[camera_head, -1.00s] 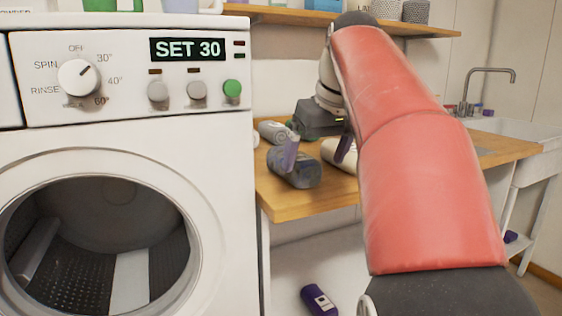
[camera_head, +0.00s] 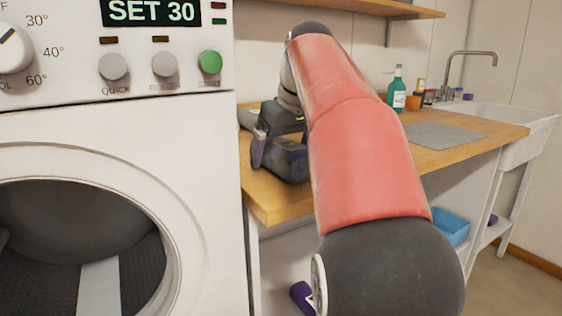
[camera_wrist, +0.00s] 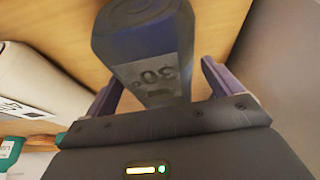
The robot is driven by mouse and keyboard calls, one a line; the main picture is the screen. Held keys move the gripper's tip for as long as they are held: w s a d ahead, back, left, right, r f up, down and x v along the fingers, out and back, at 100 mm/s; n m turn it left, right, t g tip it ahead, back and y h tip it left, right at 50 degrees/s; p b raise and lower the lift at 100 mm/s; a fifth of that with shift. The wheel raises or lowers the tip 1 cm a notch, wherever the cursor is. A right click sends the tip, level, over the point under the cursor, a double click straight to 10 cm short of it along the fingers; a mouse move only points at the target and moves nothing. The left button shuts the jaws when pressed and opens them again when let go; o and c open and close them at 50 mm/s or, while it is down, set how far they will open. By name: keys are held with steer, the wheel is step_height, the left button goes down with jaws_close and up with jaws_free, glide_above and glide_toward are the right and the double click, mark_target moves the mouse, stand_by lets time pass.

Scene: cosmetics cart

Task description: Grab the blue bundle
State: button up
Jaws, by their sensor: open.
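The blue bundle (camera_head: 288,163) is a dark blue-grey roll lying near the left front of the wooden counter (camera_head: 268,205). In the wrist view the bundle (camera_wrist: 140,35) shows a "30°" mark, and its near part reaches between my fingers. My gripper (camera_head: 270,145) is open at the bundle, partly hidden by its own body and my arm. In the wrist view the purple fingers of my gripper (camera_wrist: 160,88) stand apart, one on each side of the bundle. I cannot tell whether either finger touches it.
A white roll (camera_wrist: 30,85) lies to the left in the wrist view. The washing machine (camera_head: 190,130) stands close on the left. A green bottle (camera_head: 397,90), a grey mat (camera_head: 445,136) and a sink are farther right. A purple roll (camera_head: 303,297) lies below the counter.

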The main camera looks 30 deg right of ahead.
steer(key=shift+w+f, duration=0.15)
steer(key=shift+f, duration=0.35)
steer(key=c, duration=1.2)
steer(key=shift+o, duration=0.2)
steer(key=shift+r, duration=0.15)
